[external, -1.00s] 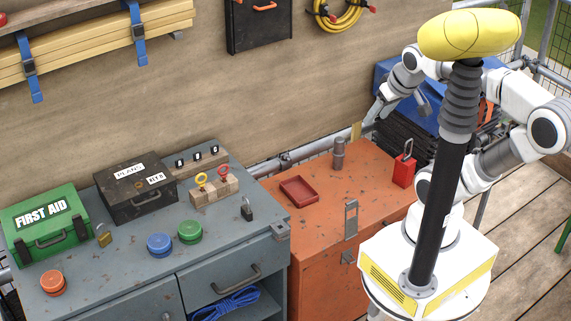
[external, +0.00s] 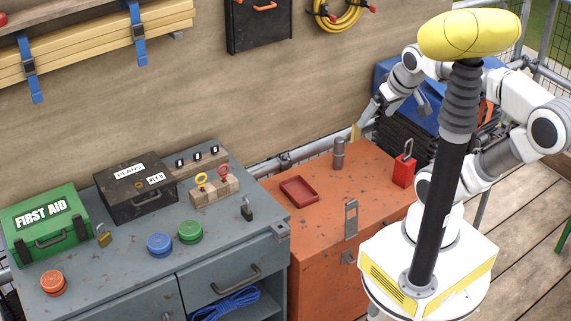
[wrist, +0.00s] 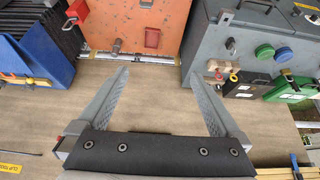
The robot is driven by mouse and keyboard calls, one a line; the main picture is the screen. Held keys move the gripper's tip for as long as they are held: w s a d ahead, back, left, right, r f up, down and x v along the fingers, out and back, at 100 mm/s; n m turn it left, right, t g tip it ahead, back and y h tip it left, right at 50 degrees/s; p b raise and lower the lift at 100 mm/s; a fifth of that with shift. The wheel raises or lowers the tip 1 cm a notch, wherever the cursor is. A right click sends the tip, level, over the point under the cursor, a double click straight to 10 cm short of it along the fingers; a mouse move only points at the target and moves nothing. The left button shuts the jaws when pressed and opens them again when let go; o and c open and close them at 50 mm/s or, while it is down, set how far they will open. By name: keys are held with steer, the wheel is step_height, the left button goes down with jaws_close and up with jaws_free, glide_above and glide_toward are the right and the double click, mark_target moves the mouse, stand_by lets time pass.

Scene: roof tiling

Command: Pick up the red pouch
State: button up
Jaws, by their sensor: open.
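A red upright item with a metal loop on top (external: 404,171) stands at the right of the orange chest's top; it is the likeliest red pouch, though its material is hard to tell. It also shows at the top left of the wrist view (wrist: 78,11). My gripper (external: 393,115) is above and behind the chest, near the plywood wall, apart from the red item. In the wrist view my gripper (wrist: 158,76) has its two fingers spread wide with nothing between them.
The orange chest (external: 335,215) also bears a shallow red tray (external: 299,189) and a grey cylinder (external: 338,154). A grey bench (external: 215,225) with a green first aid box (external: 45,222) and padlocks stands to the left.

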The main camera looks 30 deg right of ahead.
steer(key=n+g+h+b, duration=0.4)
steer(key=n+h+b, duration=0.9)
steer(key=n+b, duration=0.55)
glide_toward(404, 169)
steer(key=shift+n, duration=0.45)
steer(key=b+x, duration=0.1)
steer(key=x, duration=0.1)
steer(key=f+b+x, duration=0.1)
steer(key=x, duration=0.2)
steer(key=b+x, duration=0.1)
steer(key=x, duration=0.2)
steer(key=shift+a+f, duration=0.1)
steer(key=shift+f, duration=0.15)
steer(key=b+x, duration=0.1)
steer(key=x, duration=0.1)
steer(key=b+x, duration=0.1)
steer(key=x, duration=0.1)
steer(key=shift+w+f, duration=0.1)
steer(key=shift+f, duration=0.4)
steer(key=shift+w+d+f, duration=0.1)
steer(key=shift+d, duration=0.4)
steer(key=shift+c, duration=0.3)
jaws_close()
